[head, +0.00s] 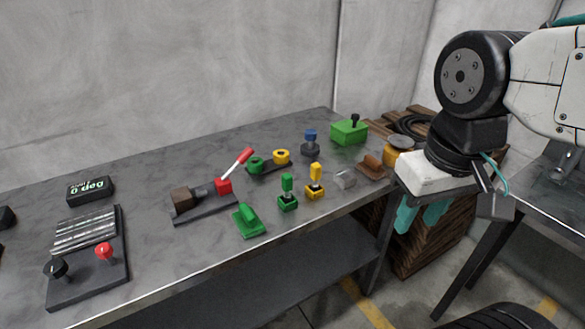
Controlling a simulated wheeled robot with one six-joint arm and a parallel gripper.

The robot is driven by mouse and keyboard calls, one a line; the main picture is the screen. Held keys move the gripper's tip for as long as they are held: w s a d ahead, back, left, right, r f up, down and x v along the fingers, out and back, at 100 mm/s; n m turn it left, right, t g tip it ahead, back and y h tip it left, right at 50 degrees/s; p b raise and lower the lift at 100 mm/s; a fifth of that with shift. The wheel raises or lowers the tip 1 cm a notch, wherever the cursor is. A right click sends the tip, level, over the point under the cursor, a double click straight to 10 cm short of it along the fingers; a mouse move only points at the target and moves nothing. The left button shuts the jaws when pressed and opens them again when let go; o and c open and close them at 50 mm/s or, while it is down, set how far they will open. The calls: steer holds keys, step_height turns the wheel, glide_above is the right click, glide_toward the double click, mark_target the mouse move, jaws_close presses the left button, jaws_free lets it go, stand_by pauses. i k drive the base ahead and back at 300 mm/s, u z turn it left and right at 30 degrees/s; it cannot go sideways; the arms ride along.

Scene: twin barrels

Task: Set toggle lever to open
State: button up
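A lever with a red handle (238,163) tilts up and to the right from a red block, on a dark base plate (205,213) on the grey table. A green box (349,132) with a short black upright knob stands at the table's far right. I cannot tell for sure which of these is the toggle lever, and no open marking is readable. My gripper (420,217) points down beyond the table's right edge, apart from both. Its two teal fingers are spread with a gap between them, and nothing shows in it.
The table (150,180) also holds a plate with a red knob (104,252) and a black knob, a black display (90,190), a green handle (248,221), and several small green, yellow and blue parts. A wooden crate (433,235) stands under my arm.

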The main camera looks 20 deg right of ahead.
mark_target(244, 156)
steer(key=u, duration=3)
steer(key=k, duration=1.1)
steer(key=z, duration=2.25)
steer(key=i, duration=0.95)
steer(key=u, duration=0.35)
